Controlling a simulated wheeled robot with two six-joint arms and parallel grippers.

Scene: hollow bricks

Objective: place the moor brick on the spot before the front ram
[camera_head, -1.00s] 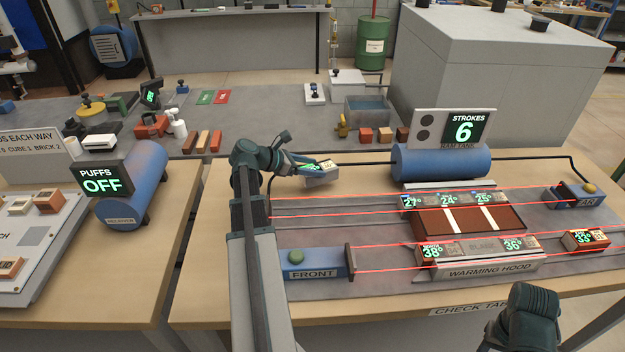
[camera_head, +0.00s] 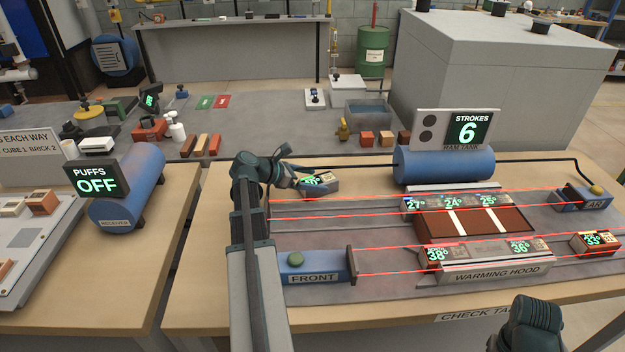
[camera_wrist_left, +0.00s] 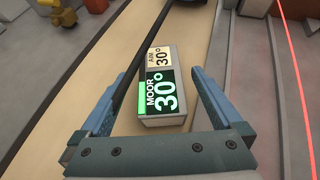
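The moor brick (camera_head: 320,184), a grey block with a green MOOR 30° display and a pale AIM 30° label, is at the back left of the check table. In the left wrist view the brick (camera_wrist_left: 160,90) lies between the spread fingers, with a gap on each side. My left gripper (camera_head: 287,180) is open at its left end. The blue front ram (camera_head: 312,264) is at the front left of the rig, its dark plate (camera_head: 351,264) facing right. The lane just right of that plate (camera_head: 385,263) looks bare.
Red beams run along the lanes. The warming hood (camera_head: 495,271) holds bricks in front of the brown centre bed (camera_head: 468,222). A brick reading 33° (camera_head: 594,242) sits at the right. A blue tank (camera_head: 443,163) and black hose lie behind. My left arm crosses the table's left side.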

